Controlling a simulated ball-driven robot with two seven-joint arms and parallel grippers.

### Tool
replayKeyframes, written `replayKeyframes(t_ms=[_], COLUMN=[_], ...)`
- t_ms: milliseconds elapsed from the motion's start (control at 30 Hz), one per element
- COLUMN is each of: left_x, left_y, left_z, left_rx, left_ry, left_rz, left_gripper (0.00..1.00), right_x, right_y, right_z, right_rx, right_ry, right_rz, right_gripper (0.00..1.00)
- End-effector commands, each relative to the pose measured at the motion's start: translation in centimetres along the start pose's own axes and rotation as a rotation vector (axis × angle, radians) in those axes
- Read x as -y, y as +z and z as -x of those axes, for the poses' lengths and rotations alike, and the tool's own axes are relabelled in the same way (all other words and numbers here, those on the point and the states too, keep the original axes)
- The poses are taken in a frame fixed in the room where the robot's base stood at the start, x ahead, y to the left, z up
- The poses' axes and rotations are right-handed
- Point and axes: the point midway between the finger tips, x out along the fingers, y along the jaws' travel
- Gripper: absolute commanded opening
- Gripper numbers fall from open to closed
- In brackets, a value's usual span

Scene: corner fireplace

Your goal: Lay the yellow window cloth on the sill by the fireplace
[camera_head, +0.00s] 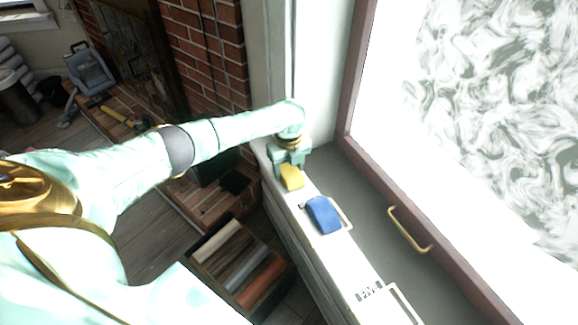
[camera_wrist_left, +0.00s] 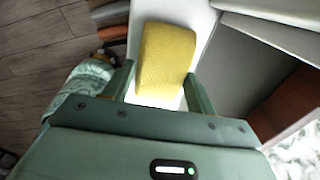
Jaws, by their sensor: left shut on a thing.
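My left gripper (camera_head: 291,163) is shut on the yellow window cloth (camera_head: 291,178), over the far part of the white sill (camera_head: 336,262). The cloth is a small yellow pad; it fills the space between the two fingers in the left wrist view (camera_wrist_left: 165,58). White sill surface shows close around it there. I cannot tell whether the cloth touches the sill or is just above it. The upper part of the cloth is hidden by the gripper in the head view. My right gripper is not in view.
A blue folded pad (camera_head: 324,215) lies on the sill just nearer than the yellow cloth. A window frame with a brass handle (camera_head: 409,230) runs along the right. Brick wall (camera_head: 208,45) rises behind my arm.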

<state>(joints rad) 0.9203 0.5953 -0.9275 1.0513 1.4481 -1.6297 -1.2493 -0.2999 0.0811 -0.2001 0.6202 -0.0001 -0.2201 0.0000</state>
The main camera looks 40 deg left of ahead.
Motion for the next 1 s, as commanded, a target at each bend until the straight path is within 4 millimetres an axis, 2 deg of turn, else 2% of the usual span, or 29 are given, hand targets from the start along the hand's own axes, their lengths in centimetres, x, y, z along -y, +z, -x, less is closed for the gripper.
replayKeyframes(t_ms=[33,67,100,133,167,433,567,1000], left_x=[0.0,0.0,0.0,0.0,0.0,0.0,0.1,0.1], left_y=[0.0,0.0,0.0,0.0,0.0,0.0,0.0,0.1], left_z=[-0.1,-0.1,-0.1,-0.1,-0.1,0.0,1.5,12.9], left_rx=[0.0,0.0,0.0,0.0,0.0,0.0,0.001,0.002], left_ry=[0.0,0.0,0.0,0.0,0.0,0.0,-0.003,-0.006], left_rz=[0.0,0.0,0.0,0.0,0.0,0.0,0.0,0.0], left_gripper=[0.38,0.59,0.7,0.79,0.82,0.82,0.82,0.82], right_x=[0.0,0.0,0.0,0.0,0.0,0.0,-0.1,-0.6], right_y=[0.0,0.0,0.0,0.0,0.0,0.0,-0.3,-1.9], right_z=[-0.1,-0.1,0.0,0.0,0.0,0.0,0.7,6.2], right_rx=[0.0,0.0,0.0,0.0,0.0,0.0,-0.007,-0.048], right_ry=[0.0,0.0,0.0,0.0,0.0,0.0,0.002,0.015], right_rz=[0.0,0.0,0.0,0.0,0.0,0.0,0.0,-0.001], right_gripper=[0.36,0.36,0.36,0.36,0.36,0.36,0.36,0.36])
